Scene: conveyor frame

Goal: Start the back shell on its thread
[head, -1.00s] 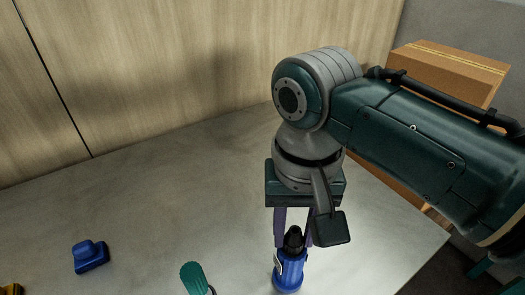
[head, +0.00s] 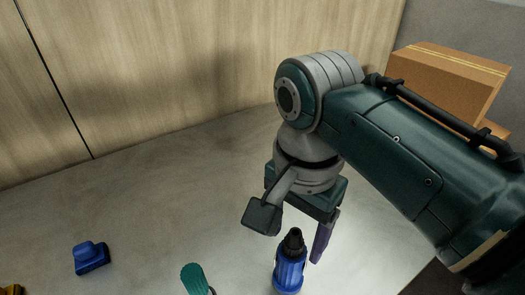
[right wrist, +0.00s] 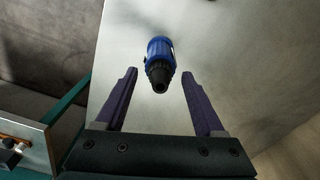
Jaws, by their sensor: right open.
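A blue ribbed connector body (head: 289,271) stands upright on the grey table near the bottom edge of the head view. The black back shell (head: 294,242) sits on its top; how far its thread is engaged cannot be told. My right gripper (right wrist: 160,73) points down over it, open and empty. In the right wrist view its purple fingers lie either side of the black shell (right wrist: 159,74), with clear gaps, and the blue body (right wrist: 159,49) shows beyond. In the head view one finger is largely hidden. My left gripper is not in view.
A small blue block-like part (head: 91,257) lies on the table at the left. A teal ribbed handle (head: 195,279) stands left of the connector, cut off by the bottom edge. Cardboard boxes (head: 450,75) stand at the back right.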

